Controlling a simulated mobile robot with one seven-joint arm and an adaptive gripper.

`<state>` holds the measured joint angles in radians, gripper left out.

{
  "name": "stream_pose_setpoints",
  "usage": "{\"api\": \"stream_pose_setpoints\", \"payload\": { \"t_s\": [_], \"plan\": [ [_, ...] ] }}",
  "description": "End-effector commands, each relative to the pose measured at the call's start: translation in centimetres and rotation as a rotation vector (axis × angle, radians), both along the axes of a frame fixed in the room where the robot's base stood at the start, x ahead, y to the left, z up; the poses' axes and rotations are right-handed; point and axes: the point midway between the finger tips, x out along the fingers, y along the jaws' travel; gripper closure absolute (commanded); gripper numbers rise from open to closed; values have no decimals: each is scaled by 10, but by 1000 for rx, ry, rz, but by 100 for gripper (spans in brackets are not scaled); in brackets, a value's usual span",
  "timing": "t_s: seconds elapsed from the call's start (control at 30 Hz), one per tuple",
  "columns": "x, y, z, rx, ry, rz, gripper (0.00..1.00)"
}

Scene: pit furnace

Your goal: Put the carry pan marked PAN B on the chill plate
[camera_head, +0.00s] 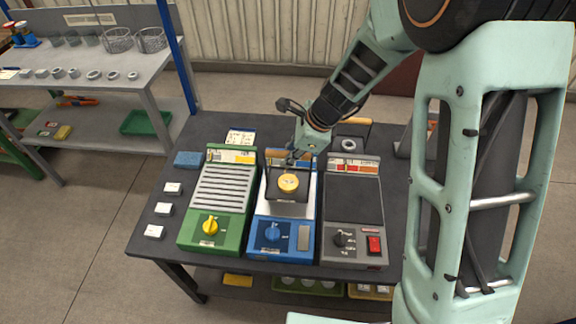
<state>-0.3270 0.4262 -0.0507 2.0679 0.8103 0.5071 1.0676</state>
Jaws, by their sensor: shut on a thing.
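My gripper (292,158) reaches down over the blue unit in the middle of the dark table and is shut on a dark carry pan (272,193). The pan carries a round yellow piece (288,183). It is over the pale metal top of the blue unit (283,234); I cannot tell whether it touches. I cannot read a PAN B mark on it. A green unit with a slatted top (224,188) stands to the left. A grey unit with a dark flat top (354,202) stands to the right. No readable label shows which one is the chill plate.
Another dark pan (365,130) holding a pale ring stands behind the grey unit. A blue block (188,159) and small white blocks (164,209) line the table's left side. A grey bench (95,75) with wire baskets stands back left. Open floor lies between.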

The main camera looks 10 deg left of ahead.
Motion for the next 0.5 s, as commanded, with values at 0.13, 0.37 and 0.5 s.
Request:
{"api": "stream_pose_setpoints", "payload": {
  "t_s": [0.13,0.37,0.5],
  "plan": [
    [5,4,-17,0,-1,0,100],
    [5,4,-37,1,-1,1,100],
    [4,4,-36,1,-2,0,100]
  ]
}}
